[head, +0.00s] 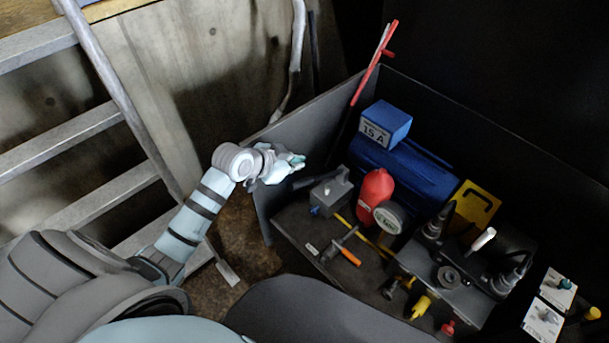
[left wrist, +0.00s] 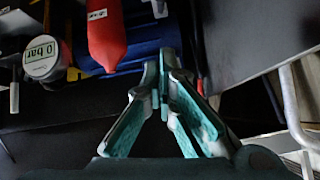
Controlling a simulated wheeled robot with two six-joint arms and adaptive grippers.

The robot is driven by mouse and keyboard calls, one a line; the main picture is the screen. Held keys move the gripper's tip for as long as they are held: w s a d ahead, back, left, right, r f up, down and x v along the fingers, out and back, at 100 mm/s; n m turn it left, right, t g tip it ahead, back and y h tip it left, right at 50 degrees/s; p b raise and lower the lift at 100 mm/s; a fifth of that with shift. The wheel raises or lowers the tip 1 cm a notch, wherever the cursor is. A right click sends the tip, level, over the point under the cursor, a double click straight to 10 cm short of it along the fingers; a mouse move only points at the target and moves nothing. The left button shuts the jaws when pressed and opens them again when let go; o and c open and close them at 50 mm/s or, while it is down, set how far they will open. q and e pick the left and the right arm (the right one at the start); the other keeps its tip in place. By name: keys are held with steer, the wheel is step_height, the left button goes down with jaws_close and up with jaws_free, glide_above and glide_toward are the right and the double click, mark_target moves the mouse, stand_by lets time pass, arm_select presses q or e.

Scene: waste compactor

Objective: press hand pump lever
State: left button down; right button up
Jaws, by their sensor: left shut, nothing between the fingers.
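The hand pump shows in the head view as a grey block (head: 330,193) at the left end of the compactor's equipment bay. A black lever (head: 312,178) reaches up and left from it. My left gripper (head: 299,161) is shut and empty, just above and left of the lever's end. I cannot tell whether it touches the lever. In the left wrist view the closed fingertips (left wrist: 166,62) sit in front of a blue cylinder (left wrist: 140,38). I cannot make out the lever for certain in that view. My right gripper is not in view.
A red bottle (head: 374,190) and a 0 bar gauge (head: 388,217) stand right of the pump. A blue 15 A box (head: 388,122) sits above the blue cylinder. A dark bay wall (head: 290,140) rises by my gripper. Metal steps (head: 75,137) stand at left.

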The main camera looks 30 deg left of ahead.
arm_select(q)
steer(key=b, duration=0.3)
glide_above(305, 184)
steer(key=w+d, duration=0.2)
step_height(305, 184, down, 6)
steer(key=f, duration=0.1)
steer(key=shift+s+a+f, duration=1.05)
steer(key=shift+f, duration=0.1)
